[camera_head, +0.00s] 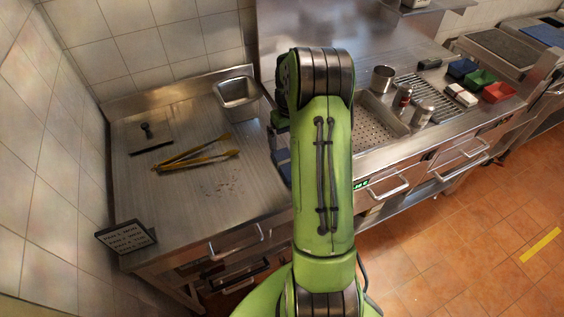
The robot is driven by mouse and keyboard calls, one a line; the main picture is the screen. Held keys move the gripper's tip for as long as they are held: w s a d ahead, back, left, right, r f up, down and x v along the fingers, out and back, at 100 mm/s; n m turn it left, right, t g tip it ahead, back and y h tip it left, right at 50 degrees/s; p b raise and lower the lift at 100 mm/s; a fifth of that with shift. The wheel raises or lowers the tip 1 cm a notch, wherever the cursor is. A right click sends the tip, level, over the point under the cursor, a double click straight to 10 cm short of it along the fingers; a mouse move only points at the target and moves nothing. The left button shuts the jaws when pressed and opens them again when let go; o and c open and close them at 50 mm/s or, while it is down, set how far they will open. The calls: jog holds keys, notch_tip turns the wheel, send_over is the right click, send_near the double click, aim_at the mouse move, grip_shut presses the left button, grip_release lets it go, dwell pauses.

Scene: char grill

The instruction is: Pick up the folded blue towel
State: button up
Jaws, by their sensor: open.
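A small dark blue folded piece (461,69), which looks like the folded blue towel, lies at the back right of the steel counter, beside a green one. My green arm rises through the middle of the view, far to the left of it. My gripper does not show clearly; the end of the arm is hidden behind my own upper links. A dark part and a blue-grey patch show at the left edge of the arm, too covered to name.
Green (481,78) and red (498,92) pieces and white blocks (461,95) crowd near the blue one. A metal canister (382,79), shakers (402,97) and a grate (424,93) stand left of them. Tongs (196,160), a press (142,139) and a sign (126,237) occupy the left counter.

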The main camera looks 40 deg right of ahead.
send_over(288, 163)
notch_tip(288, 163, down, 6)
jog(key=shift+r, duration=0.1)
notch_tip(288, 163, down, 6)
jog(key=shift+d+r, duration=0.1)
jog(key=shift+r, duration=0.1)
jog(key=c, duration=1.1)
